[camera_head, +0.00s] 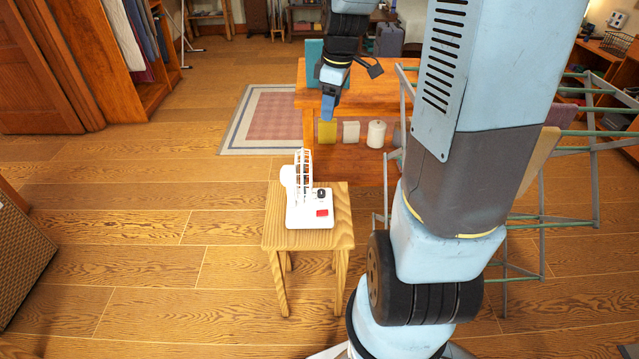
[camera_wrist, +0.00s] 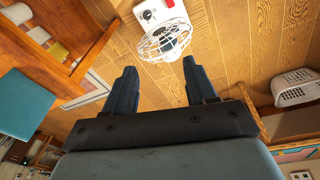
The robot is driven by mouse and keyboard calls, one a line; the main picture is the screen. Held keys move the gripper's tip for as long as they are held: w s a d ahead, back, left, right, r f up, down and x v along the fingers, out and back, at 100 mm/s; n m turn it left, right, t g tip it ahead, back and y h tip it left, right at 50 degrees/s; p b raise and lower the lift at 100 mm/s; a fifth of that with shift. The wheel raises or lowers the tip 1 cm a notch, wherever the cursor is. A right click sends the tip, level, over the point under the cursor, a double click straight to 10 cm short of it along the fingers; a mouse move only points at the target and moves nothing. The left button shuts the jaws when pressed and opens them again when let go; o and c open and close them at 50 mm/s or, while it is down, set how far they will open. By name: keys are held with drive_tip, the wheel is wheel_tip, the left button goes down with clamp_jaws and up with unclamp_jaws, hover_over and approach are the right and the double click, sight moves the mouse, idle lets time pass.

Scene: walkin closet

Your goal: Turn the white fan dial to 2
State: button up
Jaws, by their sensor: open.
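A white fan (camera_head: 304,188) stands on a small wooden stool (camera_head: 335,240) with its round cage upright. Its base carries a dark dial (camera_head: 321,194) and a red patch (camera_head: 322,213). The fan (camera_wrist: 165,41) also shows in the wrist view at the top, with the dial (camera_wrist: 147,14) on its base; the dial's setting is too small to read. My gripper (camera_head: 328,112) is in the air beyond and above the fan, apart from it. In the wrist view my gripper (camera_wrist: 160,66) is open and empty, its two fingers spread below the fan cage.
A wooden table (camera_head: 365,83) with a shelf of several containers stands behind the stool. A drying rack (camera_head: 545,215) is at the right. A patterned rug (camera_head: 262,115) lies behind left. The floor left of the stool is clear. A white basket (camera_wrist: 295,88) shows in the wrist view.

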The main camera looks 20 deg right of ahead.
drive_tip(key=w+d+f+n+g+y, duration=0.1)
drive_tip(key=w+d+f+n, duration=0.15)
drive_tip(key=f, duration=0.25)
drive_tip(key=w+d+f+n+y, duration=0.1)
drive_tip(key=w+f, duration=0.2)
drive_tip(key=f, duration=0.2)
drive_tip(key=n+y, duration=0.2)
drive_tip(key=n, duration=0.3)
approach(322, 191)
drive_tip(key=shift+m+g, duration=0.25)
drive_tip(key=shift+g, duration=0.05)
drive_tip(key=x, duration=0.8)
drive_tip(key=shift+w+a+f, duration=0.25)
drive_tip(key=shift+f, duration=0.05)
drive_tip(key=c, duration=1)
